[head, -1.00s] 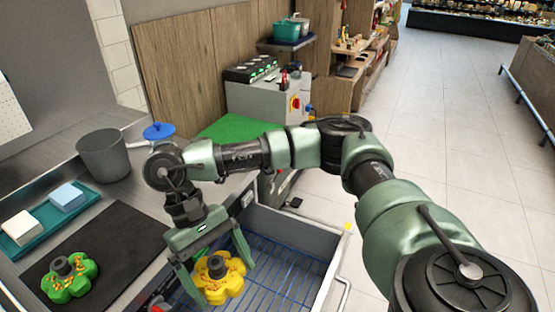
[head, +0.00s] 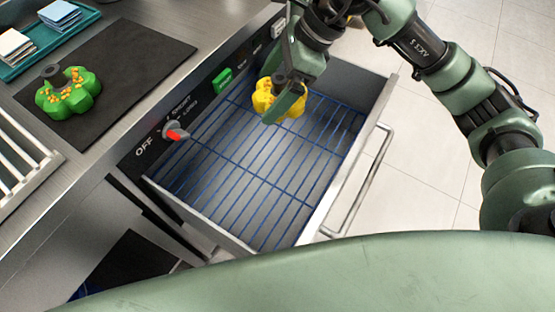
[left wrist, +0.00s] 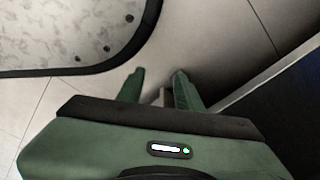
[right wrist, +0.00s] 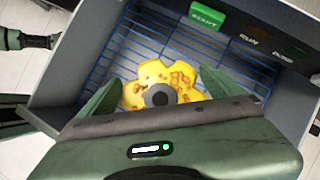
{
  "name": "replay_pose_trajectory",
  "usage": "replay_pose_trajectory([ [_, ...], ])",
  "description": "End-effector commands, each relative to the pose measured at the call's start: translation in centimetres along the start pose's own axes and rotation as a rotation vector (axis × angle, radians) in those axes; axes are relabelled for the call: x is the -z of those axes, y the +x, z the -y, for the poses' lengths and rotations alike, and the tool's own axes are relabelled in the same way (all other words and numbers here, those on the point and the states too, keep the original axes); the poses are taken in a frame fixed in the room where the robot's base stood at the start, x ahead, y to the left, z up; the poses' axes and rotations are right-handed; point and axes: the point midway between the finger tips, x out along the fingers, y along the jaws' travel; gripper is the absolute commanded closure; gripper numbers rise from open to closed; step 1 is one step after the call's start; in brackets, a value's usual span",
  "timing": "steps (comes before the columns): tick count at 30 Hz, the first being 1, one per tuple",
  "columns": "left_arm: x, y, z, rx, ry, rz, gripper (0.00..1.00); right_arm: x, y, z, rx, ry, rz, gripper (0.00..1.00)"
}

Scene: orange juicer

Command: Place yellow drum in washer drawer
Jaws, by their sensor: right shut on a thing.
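The yellow drum (head: 264,98), a flower-shaped piece with orange bits and a dark hub, is within the outline of the open washer drawer (head: 382,92). My right gripper (head: 287,92) is shut on it from above. In the right wrist view the drum (right wrist: 185,78) sits between the two fingers, over the drawer's blue wire grid (right wrist: 130,50). I cannot tell if it touches the grid. My left gripper shows only in the left wrist view (left wrist: 159,78), its fingers apart with nothing held, above the floor.
A green drum (head: 82,98) lies on a black mat (head: 130,50) on the counter. A teal tray (head: 88,18) holds sponges. The washer panel has a green button (head: 222,80) and a red-tipped knob (head: 174,132). Most of the grid is bare. A handle (head: 362,180) runs along the drawer's outer side.

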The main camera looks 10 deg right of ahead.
Motion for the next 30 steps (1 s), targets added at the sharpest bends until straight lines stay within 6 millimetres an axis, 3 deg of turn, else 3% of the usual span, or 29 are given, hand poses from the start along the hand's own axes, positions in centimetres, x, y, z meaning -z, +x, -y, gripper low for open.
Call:
replay_pose_trajectory([
  [1,0.2,0.7,0.0,0.001,-0.001,-0.003,0.64,0.0,0.6,0.3,0.032,0.049,0.002,0.5],
  [8,1.0,0.6,0.1,0.001,-0.002,-0.008,0.64,0.1,1.0,1.1,0.103,0.185,-0.002,0.5],
  [24,4.3,-2.3,0.2,0.004,-0.007,-0.032,0.64,6.7,12.3,0.9,0.1,0.191,-0.005,0.5],
  [30,4.7,-2.9,0.3,0.004,-0.008,-0.035,0.64,7.6,14.0,1.0,0.103,0.188,-0.003,0.5],
])
